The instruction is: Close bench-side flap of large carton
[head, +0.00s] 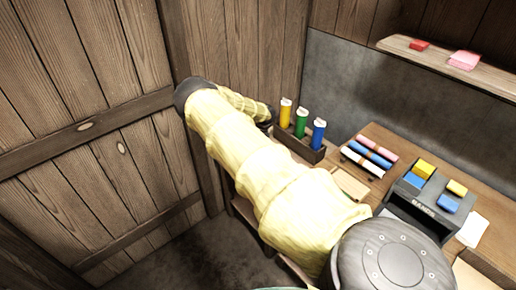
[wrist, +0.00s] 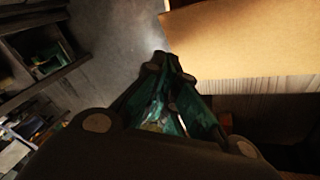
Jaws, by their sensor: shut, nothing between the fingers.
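A tan cardboard panel (wrist: 250,40) of the carton fills the upper right of the wrist view, with a pale ribbed edge along its lower side. I cannot tell which flap it is. My gripper (wrist: 165,58) is shut and empty, its fingertips just left of the panel's lower left corner. I cannot tell whether they touch it. The carton is not seen there.
On the bench stand a holder (head: 300,146) with yellow, green and blue tubes, several coloured rolls (head: 370,153) and a grey box (head: 432,199) with coloured blocks. A shelf (head: 440,58) holds red and pink blocks. Dark shelving (wrist: 45,60) shows left in the wrist view; grey floor (wrist: 120,40) is clear.

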